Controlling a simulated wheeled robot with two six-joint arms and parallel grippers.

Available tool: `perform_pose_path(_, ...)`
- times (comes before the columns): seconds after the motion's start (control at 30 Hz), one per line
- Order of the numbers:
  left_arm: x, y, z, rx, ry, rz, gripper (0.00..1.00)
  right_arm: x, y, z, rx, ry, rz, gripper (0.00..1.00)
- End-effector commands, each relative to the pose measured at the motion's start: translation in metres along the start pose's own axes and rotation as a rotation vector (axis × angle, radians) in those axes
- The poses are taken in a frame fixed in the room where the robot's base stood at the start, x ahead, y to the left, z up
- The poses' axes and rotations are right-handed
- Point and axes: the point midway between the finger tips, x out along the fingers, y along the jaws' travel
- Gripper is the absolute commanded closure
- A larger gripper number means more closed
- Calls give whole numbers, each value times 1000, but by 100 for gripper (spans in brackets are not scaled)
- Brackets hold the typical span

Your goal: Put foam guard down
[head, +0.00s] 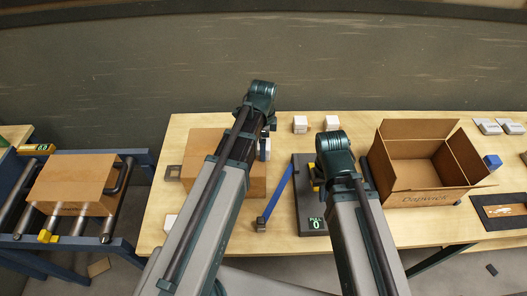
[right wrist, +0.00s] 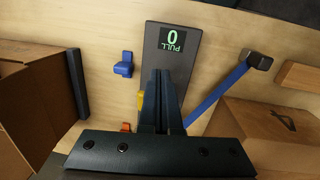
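White blocks that look like foam guards (head: 300,124) stand at the back of the table, two of them side by side. Another white piece (head: 170,222) shows at the front left. My left gripper (head: 264,130) is over the right side of a closed brown box; a white piece (head: 264,148) shows just below it, and I cannot tell whether it is held. My left fingers are mostly hidden by the arm. My right gripper (right wrist: 168,75) has its fingers together with nothing visible between them, over the dark scale-like device (right wrist: 177,40). It is left of the open carton (head: 425,185).
The closed brown box (head: 200,145) sits on the table's left part. A roller conveyor with a carton (head: 75,182) stands at the left. A dark tray (head: 500,211) and grey pieces (head: 498,126) lie at the right.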

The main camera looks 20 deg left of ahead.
Motion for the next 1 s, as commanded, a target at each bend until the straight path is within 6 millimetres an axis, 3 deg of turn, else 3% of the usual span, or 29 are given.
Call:
perform_pose_path(0.13,-1,0,0,0,0,0,0,-1,0,0,0,0,0,100)
perform_pose_path(0.5,-1,0,0,0,0,0,67,-1,0,0,0,0,0,100)
perform_pose_path(0.6,-1,0,0,0,0,0,84,-1,0,0,0,0,0,100)
perform_pose_path(0.63,-1,0,0,0,0,0,84,-1,0,0,0,0,0,100)
perform_pose_path(0.67,-1,0,0,0,0,0,92,-1,0,0,0,0,0,100)
perform_pose_path(1.0,-8,0,0,0,0,0,93,-8,1,0,0,0,0,100)
